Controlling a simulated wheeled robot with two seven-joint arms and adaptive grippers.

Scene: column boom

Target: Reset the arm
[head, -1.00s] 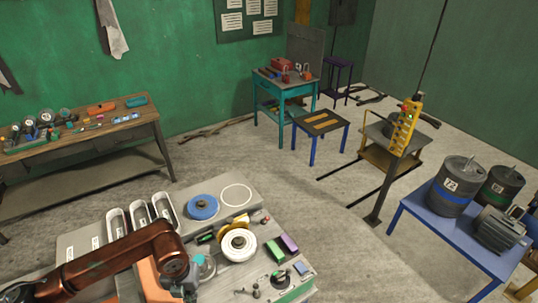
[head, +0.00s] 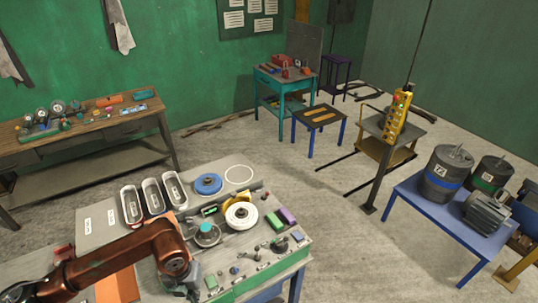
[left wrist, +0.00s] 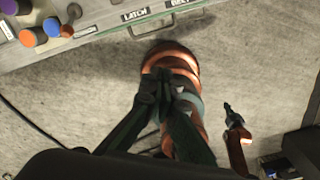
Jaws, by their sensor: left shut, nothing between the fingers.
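My left arm (head: 110,258) comes in from the lower left in the head view, its elbow bent over the near workbench (head: 285,262). My left gripper (head: 188,290) hangs low in front of the bench and is partly cut off by the frame's bottom edge. In the left wrist view its two dark fingers (left wrist: 168,82) meet at the tips with nothing between them. Below them is a copper-coloured rounded part with a grey-green band, and I cannot tell what it is. My right gripper does not show.
The bench holds a blue disc (head: 208,184), a white wheel (head: 241,215), a teal-capped round part (head: 206,232) and several oval trays. A yellow pendant (head: 397,115) hangs at the right near a blue table (head: 420,232) with motors. Floor between them is clear.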

